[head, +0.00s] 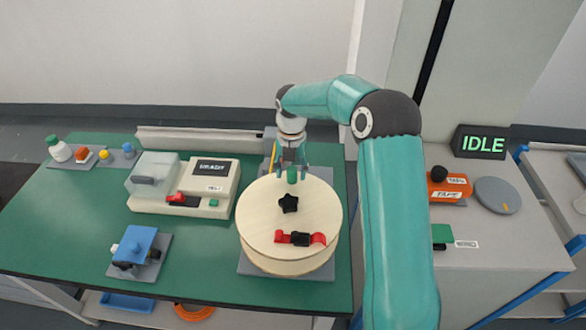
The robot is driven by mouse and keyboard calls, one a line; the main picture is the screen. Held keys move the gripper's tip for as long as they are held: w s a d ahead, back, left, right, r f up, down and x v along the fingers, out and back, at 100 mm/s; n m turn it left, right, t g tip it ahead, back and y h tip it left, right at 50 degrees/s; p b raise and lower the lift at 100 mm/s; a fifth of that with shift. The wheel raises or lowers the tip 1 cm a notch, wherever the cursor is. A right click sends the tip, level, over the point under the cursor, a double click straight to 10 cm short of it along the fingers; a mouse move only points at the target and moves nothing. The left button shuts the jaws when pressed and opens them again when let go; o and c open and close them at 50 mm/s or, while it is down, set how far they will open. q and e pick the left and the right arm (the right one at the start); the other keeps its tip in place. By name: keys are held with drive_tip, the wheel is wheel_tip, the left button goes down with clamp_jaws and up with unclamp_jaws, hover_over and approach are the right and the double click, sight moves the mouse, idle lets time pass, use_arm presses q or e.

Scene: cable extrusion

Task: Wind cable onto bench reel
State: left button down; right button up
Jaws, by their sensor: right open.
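The bench reel (290,228) has a pale round wooden face with a black star knob (288,203) at its middle. A red and black clip (300,238) sits on the near part of that face. My right gripper (291,177) is open and points down at the reel's far edge. A small green piece (292,173) shows between or just behind its fingers; I cannot tell whether they touch it. No cable can be made out on the reel from here. My left gripper is not in view.
A beige machine with a dark display (212,166) stands left of the reel. A blue clamp-like device (137,247) is at the front left. Small bottles and blocks (60,148) sit at the back left. A sign reading IDLE (482,142) and an orange tape dispenser (448,185) stand on the right cabinet.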

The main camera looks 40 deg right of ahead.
wheel_tip(320, 180, up, 12)
drive_tip(key=shift+f, duration=0.15)
idle(0.3)
idle(0.4)
